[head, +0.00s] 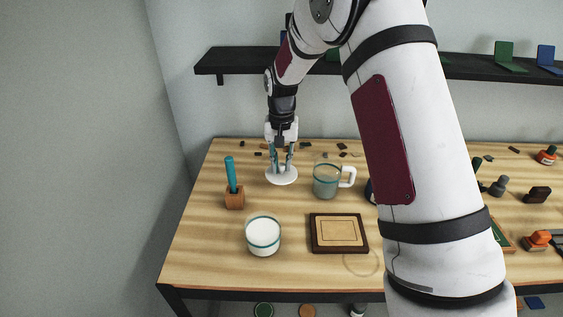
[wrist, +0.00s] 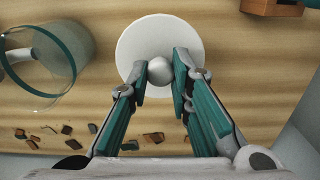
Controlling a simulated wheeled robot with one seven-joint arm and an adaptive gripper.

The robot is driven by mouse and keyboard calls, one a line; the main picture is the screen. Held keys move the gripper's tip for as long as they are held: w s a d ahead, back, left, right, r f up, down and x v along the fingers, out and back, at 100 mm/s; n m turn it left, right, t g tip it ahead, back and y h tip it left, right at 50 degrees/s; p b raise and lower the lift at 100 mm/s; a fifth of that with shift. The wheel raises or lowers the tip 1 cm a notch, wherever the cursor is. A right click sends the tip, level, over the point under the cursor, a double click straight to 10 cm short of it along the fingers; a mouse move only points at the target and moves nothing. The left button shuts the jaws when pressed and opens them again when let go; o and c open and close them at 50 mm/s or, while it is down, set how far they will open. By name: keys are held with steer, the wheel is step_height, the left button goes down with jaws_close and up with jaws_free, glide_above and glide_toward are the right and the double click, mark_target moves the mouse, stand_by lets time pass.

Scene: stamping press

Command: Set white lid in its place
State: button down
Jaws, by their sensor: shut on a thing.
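The white lid (head: 281,176) is a flat round disc with a round knob, at the back left of the wooden table. In the wrist view the lid (wrist: 160,38) lies under my gripper, with its knob between the fingertips. My gripper (head: 281,170) points down and is shut on the knob. In the wrist view my gripper (wrist: 161,78) has one finger on each side of the knob. I cannot tell whether the lid rests on the table or is just above it. A clear glass mug (head: 327,181) with a teal rim and white handle stands right of the lid.
A teal-rimmed glass with white contents (head: 263,236) stands in front. A wooden block with a teal stick (head: 234,198) is at left. A dark-framed square board (head: 339,233) lies front right. Small dark chips lie behind the lid. A black shelf (head: 240,62) hangs above.

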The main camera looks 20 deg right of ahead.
steer(key=shift+r, duration=1.8)
steer(key=shift+s, duration=0.1)
steer(key=s+a+n+p, duration=0.1)
steer(key=s+a+n, duration=0.4)
steer(key=s+n, duration=0.3)
steer(key=s+a+n+p, duration=0.1)
steer(key=s+a+n, duration=0.4)
steer(key=s+n, duration=0.4)
steer(key=shift+n, duration=0.7)
steer(key=shift+s, duration=0.1)
steer(key=shift+p, duration=0.5)
